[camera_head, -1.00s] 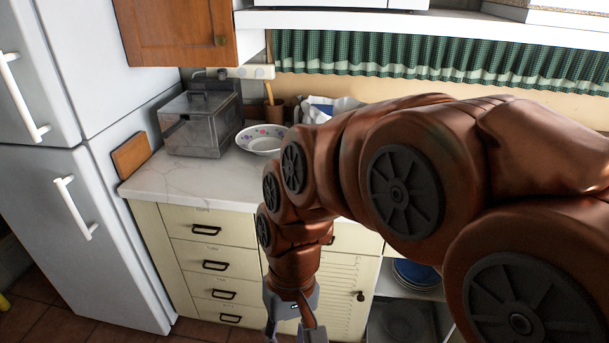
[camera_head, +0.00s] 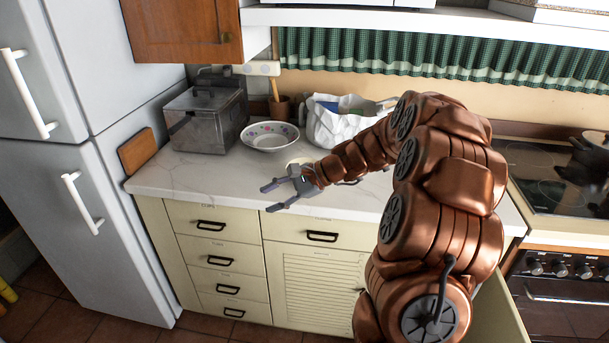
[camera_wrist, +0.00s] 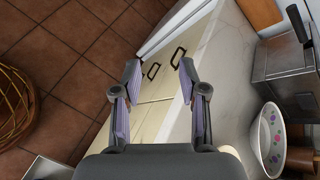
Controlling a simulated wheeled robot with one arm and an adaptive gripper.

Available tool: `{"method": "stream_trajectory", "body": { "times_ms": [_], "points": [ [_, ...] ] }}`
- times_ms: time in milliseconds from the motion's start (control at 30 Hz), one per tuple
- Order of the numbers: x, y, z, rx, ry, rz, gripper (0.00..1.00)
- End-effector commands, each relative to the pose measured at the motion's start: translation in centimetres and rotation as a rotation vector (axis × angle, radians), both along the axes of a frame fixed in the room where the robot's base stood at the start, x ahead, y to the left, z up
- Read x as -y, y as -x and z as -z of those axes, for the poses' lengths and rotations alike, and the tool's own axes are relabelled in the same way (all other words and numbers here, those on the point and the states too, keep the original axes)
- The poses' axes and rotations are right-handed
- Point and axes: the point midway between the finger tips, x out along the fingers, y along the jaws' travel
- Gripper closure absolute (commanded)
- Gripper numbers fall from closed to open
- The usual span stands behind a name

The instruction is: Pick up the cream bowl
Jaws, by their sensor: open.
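A pale cream-white bowl (camera_head: 268,136) with coloured spots around its inside stands upright on the counter, beside the metal box. It also shows at the right edge of the wrist view (camera_wrist: 266,135). A small cream round thing (camera_head: 300,161) lies on the counter just behind my gripper, partly hidden; I cannot tell what it is. My gripper (camera_head: 270,198) is open and empty over the counter's front edge, pointing left, nearer the front than the bowl and apart from it. In the wrist view its fingers (camera_wrist: 160,72) spread over the drawer fronts.
A metal box (camera_head: 205,118) stands left of the bowl, with a brown cup (camera_head: 280,110) behind. A crumpled white bag (camera_head: 335,122) is to the right. The marble counter (camera_head: 190,172) is clear in front of the bowl. A stove (camera_head: 555,175) is at far right.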

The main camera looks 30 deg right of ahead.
Motion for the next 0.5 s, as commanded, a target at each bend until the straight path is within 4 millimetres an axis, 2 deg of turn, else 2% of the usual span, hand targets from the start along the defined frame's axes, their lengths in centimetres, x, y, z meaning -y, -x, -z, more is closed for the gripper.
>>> {"method": "stream_trajectory", "body": {
  "times_ms": [33, 200, 333, 400, 500],
  "points": [
    [2.6, -1.1, 0.6, -0.005, -0.041, 0.072, 0.58],
    [10.5, -3.7, 2.1, -0.006, -0.16, 0.29, 0.58],
    [14.9, -4.4, 3.1, -0.005, -0.222, 0.404, 0.58],
    [16.6, -4.6, 3.4, -0.005, -0.243, 0.445, 0.58],
    [17.9, -4.7, 3.8, -0.005, -0.26, 0.479, 0.58]
  ]
}}
